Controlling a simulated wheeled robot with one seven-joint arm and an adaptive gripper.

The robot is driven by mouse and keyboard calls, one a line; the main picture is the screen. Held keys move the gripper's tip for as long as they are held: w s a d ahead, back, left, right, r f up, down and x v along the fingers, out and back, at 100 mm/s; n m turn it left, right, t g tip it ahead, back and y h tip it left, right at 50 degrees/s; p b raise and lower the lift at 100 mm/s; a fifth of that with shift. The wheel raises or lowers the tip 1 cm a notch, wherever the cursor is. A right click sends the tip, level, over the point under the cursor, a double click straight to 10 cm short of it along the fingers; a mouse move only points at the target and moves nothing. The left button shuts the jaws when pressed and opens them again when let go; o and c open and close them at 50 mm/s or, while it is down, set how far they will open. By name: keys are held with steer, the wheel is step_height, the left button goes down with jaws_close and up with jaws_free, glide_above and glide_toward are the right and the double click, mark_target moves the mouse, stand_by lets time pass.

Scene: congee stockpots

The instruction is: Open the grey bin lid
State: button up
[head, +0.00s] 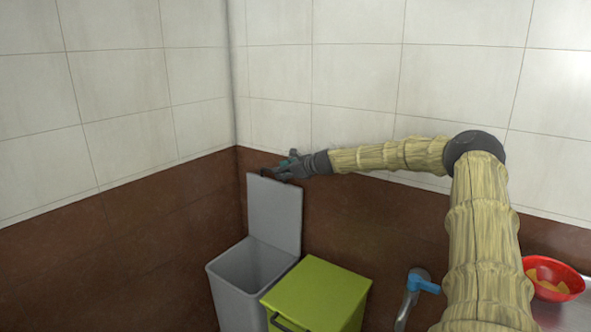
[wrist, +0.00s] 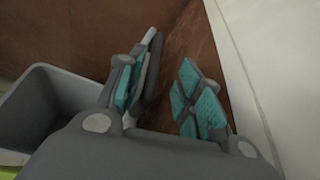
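The grey bin (head: 229,284) stands in the corner of the room. Its grey lid (head: 274,214) stands upright at the back of the bin, so the mouth is uncovered. My gripper (head: 285,169) is at the top edge of the raised lid. In the wrist view my gripper (wrist: 163,92) has its teal-padded fingers spread apart. The lid's edge (wrist: 152,55) shows beside the left finger, and I cannot tell if they touch. The bin's rim (wrist: 40,68) is at the left there. Nothing shows between the fingers.
A green bin (head: 317,295) with a shut lid stands right of the grey bin. A blue-handled tap (head: 422,283) and a red bowl (head: 551,279) are further right. Tiled walls (head: 340,70) with a brown lower band are close behind my gripper.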

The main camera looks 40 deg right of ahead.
steer(key=shift+a+r+v, duration=0.1)
steer(key=shift+a+v, duration=0.05)
steer(key=shift+v, duration=1.5)
steer(key=shift+a+r+v, duration=0.1)
steer(key=shift+v, duration=1.55)
steer(key=shift+d, duration=0.15)
